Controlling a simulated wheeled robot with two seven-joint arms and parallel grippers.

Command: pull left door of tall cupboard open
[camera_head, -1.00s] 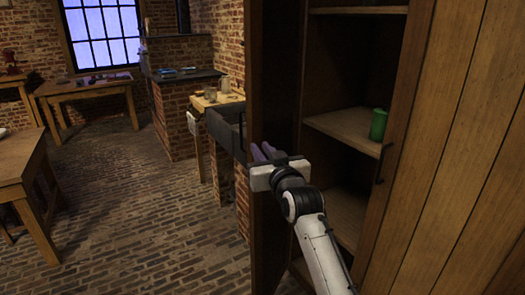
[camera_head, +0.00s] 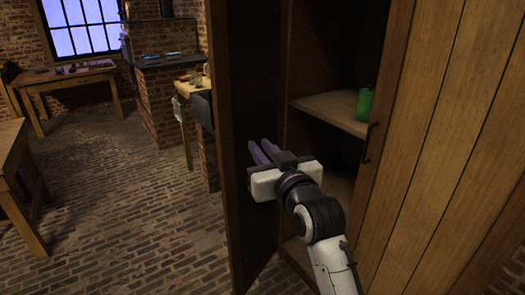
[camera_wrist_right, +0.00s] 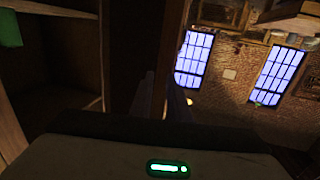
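The tall cupboard's left door (camera_head: 243,90) stands open, its dark inner face turned toward the shelves. The right door (camera_head: 440,150) has planked wood and a dark handle (camera_head: 371,143). My right gripper (camera_head: 263,152) is in front of the left door's inner face, at about mid-height of the picture. Its two purple fingers are close together and point at the door. I cannot tell whether they touch it or how far apart they are. My left gripper is not in view.
A green container (camera_head: 365,105) stands on a cupboard shelf (camera_head: 335,108). A wooden table (camera_head: 12,150) stands at the left, and another (camera_head: 75,78) under the window. A brick counter (camera_head: 165,95) is behind the door. The brick floor left of the door is clear.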

